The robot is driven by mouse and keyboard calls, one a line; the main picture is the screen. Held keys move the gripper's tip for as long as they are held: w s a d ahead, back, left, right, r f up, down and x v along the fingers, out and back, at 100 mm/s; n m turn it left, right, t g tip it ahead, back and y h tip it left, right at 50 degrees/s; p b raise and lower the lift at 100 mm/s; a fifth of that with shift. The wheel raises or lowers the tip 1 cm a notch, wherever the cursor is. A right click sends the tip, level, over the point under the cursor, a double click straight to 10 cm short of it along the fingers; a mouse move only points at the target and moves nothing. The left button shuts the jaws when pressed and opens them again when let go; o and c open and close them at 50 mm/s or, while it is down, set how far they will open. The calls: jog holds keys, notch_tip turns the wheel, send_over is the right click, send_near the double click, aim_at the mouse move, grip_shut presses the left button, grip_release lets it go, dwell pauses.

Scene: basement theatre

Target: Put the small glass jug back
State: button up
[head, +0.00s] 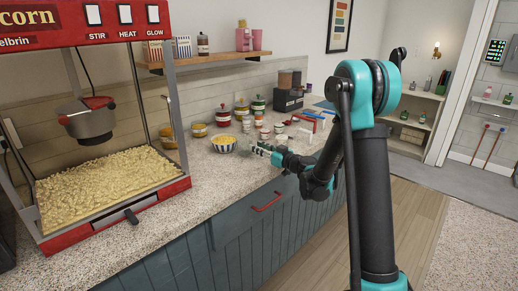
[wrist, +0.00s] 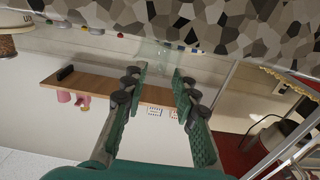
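My gripper (wrist: 160,72) points at the shelf wall in the wrist view, which looks upside down. Its two green fingers stand apart with a clear gap. A faint, see-through glass shape (wrist: 158,51), which looks like the small glass jug, shows just past the fingertips against the speckled counter (wrist: 230,28). Its outline is hard to make out, and I cannot tell whether the fingers touch it. In the head view my gripper (head: 263,151) is low over the counter's front edge, right of a striped popcorn bowl (head: 223,144). I cannot make out the jug there.
A popcorn machine (head: 95,190) fills the left of the counter. Several jars (head: 241,108) and small pots stand behind the bowl, with a dark grinder (head: 288,97) farther back. A wooden wall shelf (head: 215,59) holds pink cups (head: 244,40) and a bottle.

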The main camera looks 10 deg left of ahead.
jog(key=shift+r, duration=0.1)
jog(key=v, duration=1.2)
jog(key=s+d+f+m+g+h, duration=0.2)
jog(key=s+d+f+h, duration=0.1)
jog(key=s, duration=0.5)
jog(key=s+d+f+m+g+h, duration=0.2)
jog(key=s+d+f+m+h, duration=0.1)
jog(key=s, duration=0.5)
jog(key=s+d+f+m+g+h, duration=0.2)
jog(key=s+d+f+h, duration=0.3)
jog(key=s+d, duration=0.2)
jog(key=shift+s+d+f+m, duration=0.3)
jog(key=shift+s+d+f, duration=0.1)
jog(key=shift+s, duration=0.1)
jog(key=s+d+m+h, duration=0.1)
jog(key=s+d, duration=0.1)
jog(key=s+d+f+m+h, duration=0.1)
jog(key=d, duration=0.1)
jog(key=s+d+f+h, duration=0.1)
jog(key=s+d, duration=0.1)
jog(key=shift+s+d+m+g, duration=0.3)
jog(key=shift+m+g, duration=0.1)
jog(key=shift+c, duration=1)
jog(key=shift+d, duration=0.15)
